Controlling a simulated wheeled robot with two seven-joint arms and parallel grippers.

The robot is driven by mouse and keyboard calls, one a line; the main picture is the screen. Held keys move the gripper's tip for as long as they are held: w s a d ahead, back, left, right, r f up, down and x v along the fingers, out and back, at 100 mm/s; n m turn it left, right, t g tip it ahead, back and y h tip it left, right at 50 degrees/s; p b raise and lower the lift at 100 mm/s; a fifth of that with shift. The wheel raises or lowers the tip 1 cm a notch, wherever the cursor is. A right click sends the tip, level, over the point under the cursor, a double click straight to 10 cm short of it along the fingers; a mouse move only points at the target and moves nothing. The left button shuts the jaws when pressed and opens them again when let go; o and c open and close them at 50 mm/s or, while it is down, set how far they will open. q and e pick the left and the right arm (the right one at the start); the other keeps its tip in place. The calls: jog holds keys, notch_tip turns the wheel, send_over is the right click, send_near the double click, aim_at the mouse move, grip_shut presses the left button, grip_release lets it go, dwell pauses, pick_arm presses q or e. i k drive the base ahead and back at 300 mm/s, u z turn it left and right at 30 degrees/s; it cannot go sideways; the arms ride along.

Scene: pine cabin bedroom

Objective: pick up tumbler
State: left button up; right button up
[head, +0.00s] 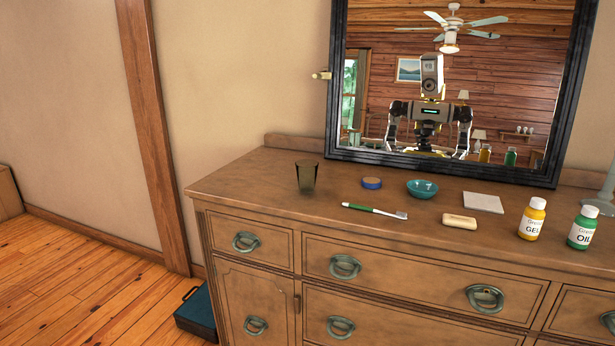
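A dark, see-through tumbler (306,177) stands upright on the left part of the wooden dresser top (240,183) in the head view. It stands apart from the other items, with bare wood around it. Neither of my grippers shows directly in the head view. My body and arms appear only as a reflection in the mirror, where the grippers cannot be made out.
Right of the tumbler lie a green-white toothbrush (375,211), a blue tin (371,183), a teal bowl (422,189), a soap bar (459,221), a pale tile (482,202), a yellow bottle (532,218) and a green bottle (582,228). A framed mirror (450,120) stands behind.

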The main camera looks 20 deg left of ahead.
aim_at(306, 170)
jog(key=k, duration=0.6)
jog(key=u, duration=0.85)
jog(key=i, duration=0.95)
jog(key=u, duration=0.5)
